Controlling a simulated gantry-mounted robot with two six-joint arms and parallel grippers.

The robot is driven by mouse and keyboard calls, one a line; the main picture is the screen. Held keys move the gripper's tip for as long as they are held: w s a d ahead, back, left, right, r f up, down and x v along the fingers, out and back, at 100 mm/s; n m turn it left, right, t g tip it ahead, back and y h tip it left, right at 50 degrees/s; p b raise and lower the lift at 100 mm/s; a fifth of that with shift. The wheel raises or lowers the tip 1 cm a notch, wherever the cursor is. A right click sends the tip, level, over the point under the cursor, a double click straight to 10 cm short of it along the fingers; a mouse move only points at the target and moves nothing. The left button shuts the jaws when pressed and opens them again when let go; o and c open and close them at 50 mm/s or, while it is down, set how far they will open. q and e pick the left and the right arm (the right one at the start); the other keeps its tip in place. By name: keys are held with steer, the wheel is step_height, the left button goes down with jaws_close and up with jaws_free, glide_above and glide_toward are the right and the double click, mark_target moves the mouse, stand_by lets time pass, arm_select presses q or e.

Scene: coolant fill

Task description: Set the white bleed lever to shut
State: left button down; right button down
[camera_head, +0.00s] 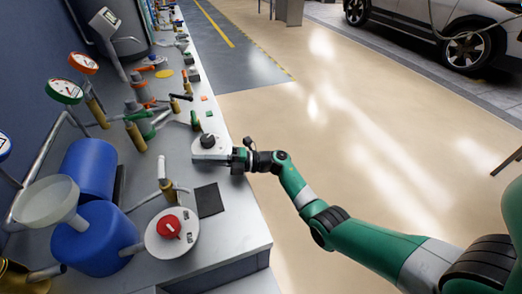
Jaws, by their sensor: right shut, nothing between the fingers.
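A small brass valve (168,187) stands on the grey bench at the left, with a pale upright part (161,166) on top and a short pale piece toward the right. This looks like the white bleed lever, but its exact setting is too small to tell. My right gripper (239,158) is shut and empty at the bench's right edge, beside a white plate with a black knob (207,141). It is to the right of the brass valve and apart from it. Whether its tips touch the white plate is unclear. My left gripper is out of view.
A white disc with a red knob (168,228) and a dark square pad (209,200) lie near the front. Blue tanks (93,239) and a pale funnel (48,201) stand at left. Gauges, valves and hoses crowd the bench behind. Open floor (360,150) lies to the right.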

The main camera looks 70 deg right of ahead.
steer(key=s+d, duration=0.2)
steer(key=s+d+f, duration=0.1)
steer(key=s+d, duration=0.2)
steer(key=shift+f, duration=0.15)
arm_select(q)
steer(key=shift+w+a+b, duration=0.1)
steer(key=shift+b, duration=0.2)
arm_select(e)
steer(key=w+d+v, duration=0.1)
steer(key=d+v, duration=0.1)
steer(key=v, duration=0.7)
steer(key=shift+s+f, duration=0.2)
steer(key=shift+s, duration=0.05)
